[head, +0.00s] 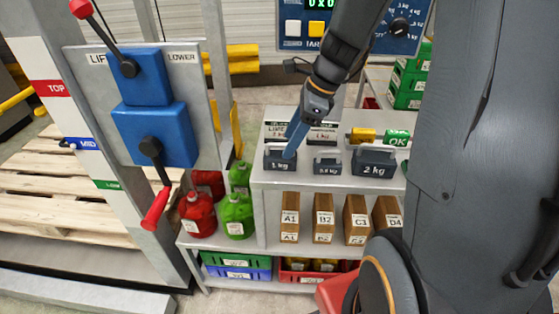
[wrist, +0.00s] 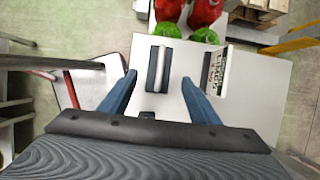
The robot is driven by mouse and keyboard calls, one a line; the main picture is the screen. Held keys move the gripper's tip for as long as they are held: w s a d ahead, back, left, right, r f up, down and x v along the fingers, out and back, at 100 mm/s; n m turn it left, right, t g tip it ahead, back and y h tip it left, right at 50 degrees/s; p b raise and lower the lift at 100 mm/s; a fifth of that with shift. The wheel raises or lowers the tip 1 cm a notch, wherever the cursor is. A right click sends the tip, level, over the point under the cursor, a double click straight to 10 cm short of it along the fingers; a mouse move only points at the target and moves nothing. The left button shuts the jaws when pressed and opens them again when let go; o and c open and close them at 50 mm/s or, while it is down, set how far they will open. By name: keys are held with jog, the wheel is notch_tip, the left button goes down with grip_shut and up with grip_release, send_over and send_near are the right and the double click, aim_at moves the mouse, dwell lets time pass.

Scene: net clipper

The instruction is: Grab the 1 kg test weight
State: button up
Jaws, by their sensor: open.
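The 1 kg test weight (head: 280,162) is a dark block with a handle, standing upright on the white shelf top (head: 262,135) at the left of a row of weights. In the wrist view the weight (wrist: 151,72) shows its pale handle bar from above, between my two blue fingertips in the picture. My gripper (head: 291,151) is open and points down at the weight, with a blue finger overlapping its upper right in the head view. My gripper (wrist: 158,78) shows a gap on both sides of the weight. I cannot tell whether a finger touches it.
A smaller 0.5 kg weight (head: 327,164) and a larger 2 kg weight (head: 374,162) stand to the right. Label cards (head: 322,133) stand behind. Red (head: 197,214) and green (head: 236,215) cans sit lower left. Brown boxes (head: 323,217) fill the shelf below.

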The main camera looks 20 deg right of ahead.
aim_at(280, 155)
jog(key=x, duration=0.6)
jog(key=shift+s+f+p, duration=0.15)
jog(key=shift+f+p, duration=0.15)
jog(key=shift+p, duration=0.05)
jog(key=shift+c, duration=0.2)
jog(key=shift+r, duration=0.1)
grip_shut()
